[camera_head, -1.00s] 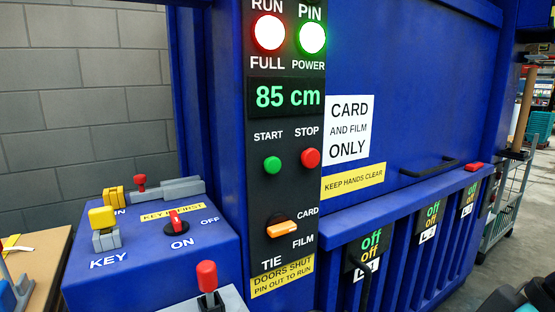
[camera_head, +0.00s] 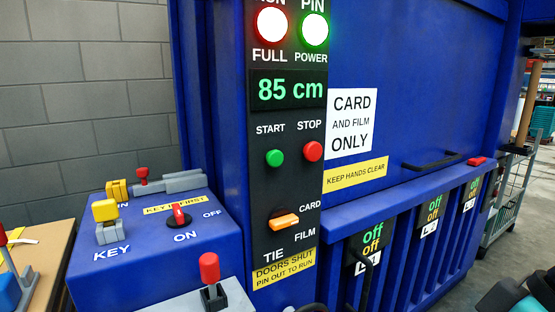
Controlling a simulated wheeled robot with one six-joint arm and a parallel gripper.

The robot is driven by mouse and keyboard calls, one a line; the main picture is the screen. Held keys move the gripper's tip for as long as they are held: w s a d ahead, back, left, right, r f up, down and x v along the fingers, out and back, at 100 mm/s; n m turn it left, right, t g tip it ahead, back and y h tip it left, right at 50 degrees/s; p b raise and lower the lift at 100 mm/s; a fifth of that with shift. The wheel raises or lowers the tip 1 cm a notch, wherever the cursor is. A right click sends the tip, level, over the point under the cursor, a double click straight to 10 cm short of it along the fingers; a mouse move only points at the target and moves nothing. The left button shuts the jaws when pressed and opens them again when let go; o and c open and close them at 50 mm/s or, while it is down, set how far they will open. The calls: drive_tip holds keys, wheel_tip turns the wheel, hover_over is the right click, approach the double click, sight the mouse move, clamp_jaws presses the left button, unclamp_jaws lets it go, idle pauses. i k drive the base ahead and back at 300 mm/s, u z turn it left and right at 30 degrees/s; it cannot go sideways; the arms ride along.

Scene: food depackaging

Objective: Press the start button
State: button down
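The green start button (camera_head: 275,158) is on the black control panel (camera_head: 284,188), under the word START. The red stop button (camera_head: 313,151) is to its right. Above them a display (camera_head: 288,90) reads 85 cm in green. At the top, the red-rimmed FULL lamp (camera_head: 272,26) and the green-rimmed POWER lamp (camera_head: 314,30) glow. An orange selector lever (camera_head: 285,222) sits lower, between the CARD and FILM labels. My gripper is not recognisable in view, and nothing covers the start button.
A blue box (camera_head: 150,250) at left carries a red switch (camera_head: 179,214) and a yellow-headed key (camera_head: 105,211). A red-knobbed lever (camera_head: 209,267) stands in front. A black handle (camera_head: 432,162) sticks out at right. Dark parts show at the bottom edge.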

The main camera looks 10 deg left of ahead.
sight(275, 158)
drive_tip(key=z, duration=2.95)
drive_tip(key=k, duration=1.4)
drive_tip(key=u, duration=1.95)
